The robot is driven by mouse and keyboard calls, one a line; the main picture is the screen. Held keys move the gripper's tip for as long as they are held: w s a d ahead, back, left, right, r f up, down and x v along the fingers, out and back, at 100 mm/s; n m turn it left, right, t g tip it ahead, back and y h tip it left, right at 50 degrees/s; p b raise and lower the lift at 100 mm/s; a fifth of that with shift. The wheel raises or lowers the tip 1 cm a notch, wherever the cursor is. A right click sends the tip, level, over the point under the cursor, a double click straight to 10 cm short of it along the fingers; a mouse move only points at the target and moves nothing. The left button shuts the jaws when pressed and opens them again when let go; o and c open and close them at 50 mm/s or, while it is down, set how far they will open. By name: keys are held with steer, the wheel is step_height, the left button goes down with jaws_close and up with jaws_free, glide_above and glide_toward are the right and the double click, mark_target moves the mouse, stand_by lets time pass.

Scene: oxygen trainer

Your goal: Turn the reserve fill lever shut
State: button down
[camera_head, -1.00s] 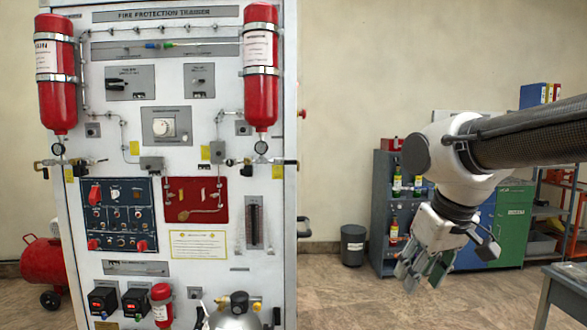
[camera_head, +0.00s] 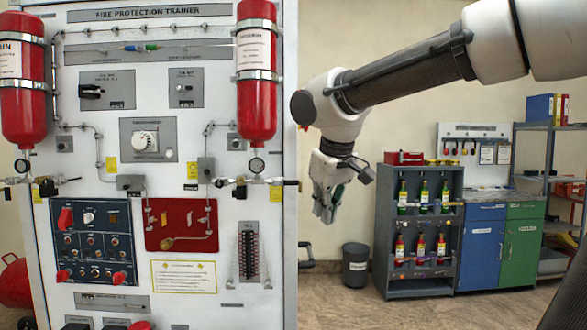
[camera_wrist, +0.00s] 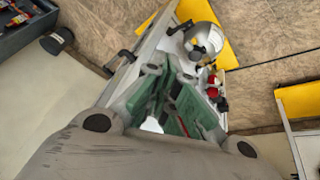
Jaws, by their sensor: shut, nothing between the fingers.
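No lever labelled as reserve fill can be made out in these frames. In the head view the tall white panel (camera_head: 285,290) reads "Fire Protection Trainer". In the wrist view a round silver vessel (camera_wrist: 203,38) with dark and brass fittings stands low beside the panel. Small red and black parts (camera_wrist: 213,85) lie near it, too small to tell apart. My gripper (camera_head: 326,217) points down in the air right of the panel, apart from it. Its green fingers show in the wrist view (camera_wrist: 170,112), shut and empty, covering part of the scene below.
Two red cylinders (camera_head: 257,105) are clamped to the panel front. A dark handle (camera_head: 306,255) juts from its right side. Behind stand a grey bottle rack (camera_head: 455,240), a blue cabinet (camera_head: 483,245), a green cabinet (camera_head: 523,245) and a bin (camera_head: 355,265). Floor between is clear.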

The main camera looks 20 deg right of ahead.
steer(key=w+a+r+m+t+h, duration=0.1)
steer(key=w+r+m, duration=0.15)
steer(key=r, duration=0.35)
steer(key=w+a+r+m+t, duration=0.1)
steer(key=w+r+m+t, duration=0.1)
steer(key=w+r, duration=0.35)
steer(key=w+a+r+m+t+h, duration=0.1)
steer(key=w+a+r+m, duration=0.1)
steer(key=r, duration=0.6)
glide_above(286, 183)
steer(key=s+d, duration=0.1)
steer(key=d, duration=0.1)
step_height(286, 183, down, 7)
step_height(286, 183, down, 5)
steer(key=shift+w+r, duration=0.15)
